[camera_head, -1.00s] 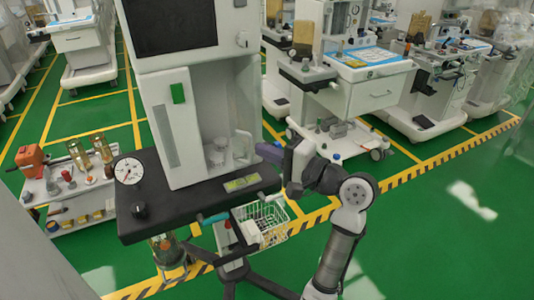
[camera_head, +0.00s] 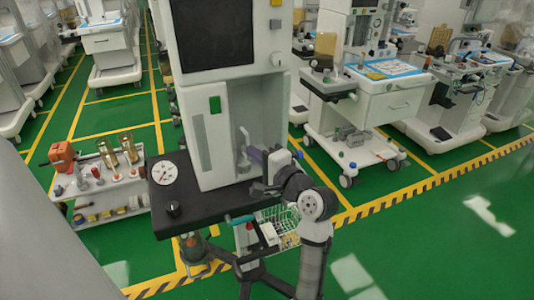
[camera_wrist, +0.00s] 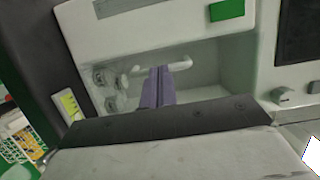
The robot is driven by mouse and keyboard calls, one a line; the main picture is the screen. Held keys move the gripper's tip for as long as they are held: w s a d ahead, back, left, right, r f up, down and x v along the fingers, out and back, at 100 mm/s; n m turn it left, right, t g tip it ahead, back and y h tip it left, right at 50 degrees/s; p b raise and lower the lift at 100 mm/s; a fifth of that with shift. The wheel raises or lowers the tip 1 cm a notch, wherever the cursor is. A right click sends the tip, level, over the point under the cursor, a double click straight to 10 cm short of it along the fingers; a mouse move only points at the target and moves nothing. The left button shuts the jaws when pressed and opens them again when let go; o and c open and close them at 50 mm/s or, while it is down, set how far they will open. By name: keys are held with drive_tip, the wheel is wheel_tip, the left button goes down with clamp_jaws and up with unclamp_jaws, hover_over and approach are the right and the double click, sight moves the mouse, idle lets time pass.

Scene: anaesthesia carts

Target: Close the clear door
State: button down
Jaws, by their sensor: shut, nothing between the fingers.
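The clear door is see-through and its edges are hard to make out. Its white handle (camera_head: 243,138) stands in front of the grey recess of the white cabinet (camera_head: 208,140). In the wrist view the handle (camera_wrist: 162,67) is a pale bar across the recess. My gripper (camera_head: 251,153) is at the right of the handle, low by the cabinet opening. In the wrist view its purple fingers (camera_wrist: 158,72) are together, empty, with their tips right at the bar. I cannot tell whether they touch it. How far the door stands open is unclear.
A black shelf (camera_head: 190,207) with a round gauge (camera_head: 165,173) juts out below the cabinet. A wire basket (camera_head: 283,225) hangs under it. A small cart (camera_head: 120,190) stands at left and another cart (camera_head: 388,100) at right. Green floor at the right front is free.

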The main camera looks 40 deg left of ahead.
drive_tip(key=shift+a, duration=0.95)
drive_tip(key=shift+d+p, duration=0.1)
drive_tip(key=shift+p, duration=0.25)
